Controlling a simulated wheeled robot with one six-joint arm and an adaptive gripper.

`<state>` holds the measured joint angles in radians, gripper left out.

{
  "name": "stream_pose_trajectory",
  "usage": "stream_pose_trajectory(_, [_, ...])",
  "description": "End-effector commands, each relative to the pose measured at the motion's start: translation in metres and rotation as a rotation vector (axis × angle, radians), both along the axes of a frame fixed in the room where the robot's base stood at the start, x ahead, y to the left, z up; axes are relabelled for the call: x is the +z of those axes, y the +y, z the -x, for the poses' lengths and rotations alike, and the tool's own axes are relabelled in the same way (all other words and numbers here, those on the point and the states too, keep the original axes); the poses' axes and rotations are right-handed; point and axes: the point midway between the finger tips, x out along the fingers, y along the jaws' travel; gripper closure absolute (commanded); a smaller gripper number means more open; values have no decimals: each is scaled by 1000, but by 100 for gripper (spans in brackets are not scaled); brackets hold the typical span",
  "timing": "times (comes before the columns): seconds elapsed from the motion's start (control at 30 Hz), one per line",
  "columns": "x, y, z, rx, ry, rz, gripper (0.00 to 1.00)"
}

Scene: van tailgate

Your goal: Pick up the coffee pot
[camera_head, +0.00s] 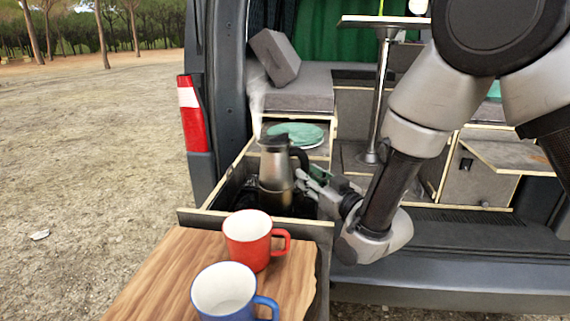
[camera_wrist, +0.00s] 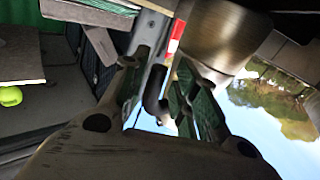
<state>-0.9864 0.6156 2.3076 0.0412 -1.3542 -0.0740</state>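The coffee pot (camera_head: 275,180) is a steel pot with a dark lid and a black handle (camera_head: 301,158) on its right side. It stands upright in the open drawer, and its lower part is hidden by the drawer front. My gripper (camera_head: 303,181) is at the pot's right side, beside the handle. In the wrist view the gripper (camera_wrist: 165,85) has its fingers apart, with the black handle (camera_wrist: 154,92) between them and light showing beside it. The pot's steel body (camera_wrist: 222,35) is past the right finger. I cannot tell whether a finger touches the handle.
A red mug (camera_head: 246,238) and a blue mug (camera_head: 222,291) stand on a wooden board (camera_head: 160,275) in front of the drawer (camera_head: 200,217). Green plates (camera_head: 297,134) lie behind the pot. A table post (camera_head: 379,95) rises inside the van. Open ground lies left.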

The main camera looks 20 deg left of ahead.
Motion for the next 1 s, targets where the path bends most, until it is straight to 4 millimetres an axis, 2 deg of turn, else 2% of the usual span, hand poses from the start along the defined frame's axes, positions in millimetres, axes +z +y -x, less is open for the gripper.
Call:
stream_pose_trajectory(0.13, [0, 11, -9, -1, 1, 1, 70])
stream_pose_trajectory(0.37, [0, 12, -9, -1, 1, 1, 72])
stream_pose_trajectory(0.5, [0, 12, -9, -1, 1, 1, 98])
stream_pose_trajectory(0.53, [0, 12, -9, -1, 1, 1, 100])
stream_pose_trajectory(1.0, [7, 12, -10, -1, -2, -4, 100])
